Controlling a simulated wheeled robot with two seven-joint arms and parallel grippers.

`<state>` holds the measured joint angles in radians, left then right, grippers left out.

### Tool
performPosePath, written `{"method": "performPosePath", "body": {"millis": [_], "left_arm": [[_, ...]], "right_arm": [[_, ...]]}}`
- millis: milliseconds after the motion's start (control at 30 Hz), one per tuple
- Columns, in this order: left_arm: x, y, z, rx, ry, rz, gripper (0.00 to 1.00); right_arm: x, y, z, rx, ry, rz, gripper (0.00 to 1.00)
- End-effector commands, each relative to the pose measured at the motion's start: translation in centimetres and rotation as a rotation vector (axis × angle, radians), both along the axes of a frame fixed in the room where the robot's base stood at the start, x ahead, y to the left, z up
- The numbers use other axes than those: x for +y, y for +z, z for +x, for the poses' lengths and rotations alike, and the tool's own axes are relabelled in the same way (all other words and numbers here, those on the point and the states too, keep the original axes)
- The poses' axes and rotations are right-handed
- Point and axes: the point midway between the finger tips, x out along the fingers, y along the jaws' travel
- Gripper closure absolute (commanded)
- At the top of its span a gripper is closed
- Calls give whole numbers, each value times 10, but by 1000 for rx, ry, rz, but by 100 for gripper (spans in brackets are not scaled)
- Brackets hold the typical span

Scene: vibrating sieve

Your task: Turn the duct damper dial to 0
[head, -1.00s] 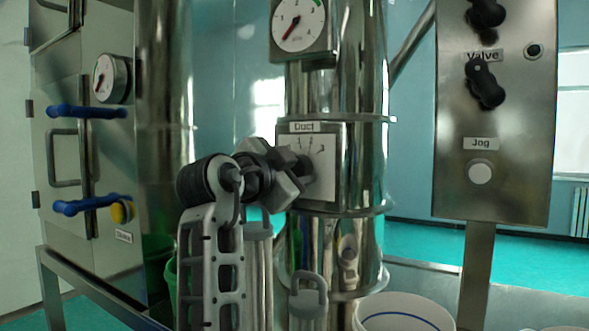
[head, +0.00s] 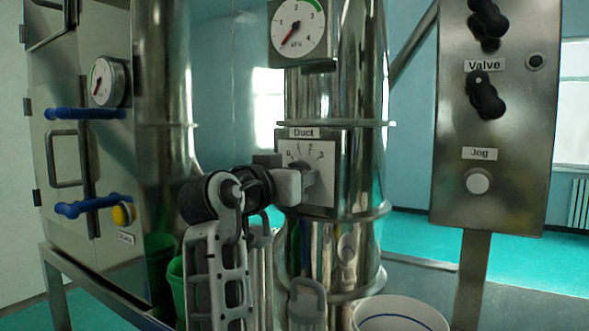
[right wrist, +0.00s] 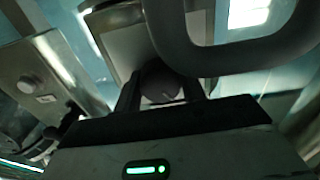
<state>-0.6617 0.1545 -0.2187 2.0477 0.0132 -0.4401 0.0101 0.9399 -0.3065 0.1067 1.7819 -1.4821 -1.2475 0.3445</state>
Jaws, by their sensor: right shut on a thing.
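The duct damper dial plate (head: 322,160) is a pale square with printed numbers, on the shiny vertical duct under a "Duct" label. Its knob is mostly hidden behind my right gripper (head: 305,182) in the head view. In the right wrist view the round dark knob (right wrist: 163,84) sits between the two fingers of my right gripper (right wrist: 163,92), which is shut on it. The plate (right wrist: 125,38) shows behind the knob there. I cannot read where the knob points. My left gripper is not in view.
A round pressure gauge (head: 298,27) is above the dial. The control panel (head: 493,125) with black knobs and a Jog button stands at right. A metal cabinet with blue handles (head: 85,113) is at left. A white bucket (head: 400,310) is below right.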

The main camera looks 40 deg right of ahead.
Motion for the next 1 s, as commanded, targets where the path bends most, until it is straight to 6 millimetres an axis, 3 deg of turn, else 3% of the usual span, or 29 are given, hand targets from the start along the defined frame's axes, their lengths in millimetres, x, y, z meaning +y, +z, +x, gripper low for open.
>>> {"method": "performPosePath", "body": {"millis": [400,967,1000], "left_arm": [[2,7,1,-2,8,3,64],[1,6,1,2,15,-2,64],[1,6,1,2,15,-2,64]], "right_arm": [[0,0,0,177,0,-72,82],[0,0,0,202,0,-84,82],[0,0,0,202,0,-84,48]]}}
